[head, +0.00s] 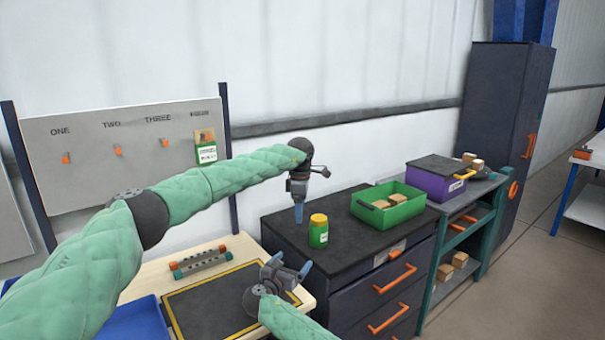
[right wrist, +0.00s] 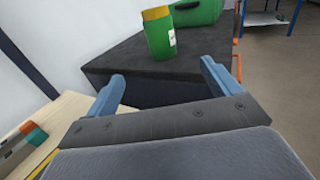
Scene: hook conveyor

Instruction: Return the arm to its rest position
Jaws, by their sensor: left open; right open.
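My left arm, in a green padded sleeve, reaches across the head view from the left. Its gripper (head: 298,208) points down above the dark cabinet top, left of a green jar with a yellow lid (head: 319,231), and holds nothing that I can see. My right gripper (head: 288,270) is low in the head view, over the right end of the wooden table. In the right wrist view its two blue fingers (right wrist: 163,88) are wide apart with nothing between them. The jar (right wrist: 160,36) stands upright beyond them on the cabinet.
A green bin (head: 405,210) with boxes and a purple crate (head: 440,186) stand right of the jar. A board with labelled hooks (head: 90,190) stands behind my left arm. A black mat (head: 215,305), a striped bar (head: 200,263) and a blue tray (head: 135,322) lie on the wooden table.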

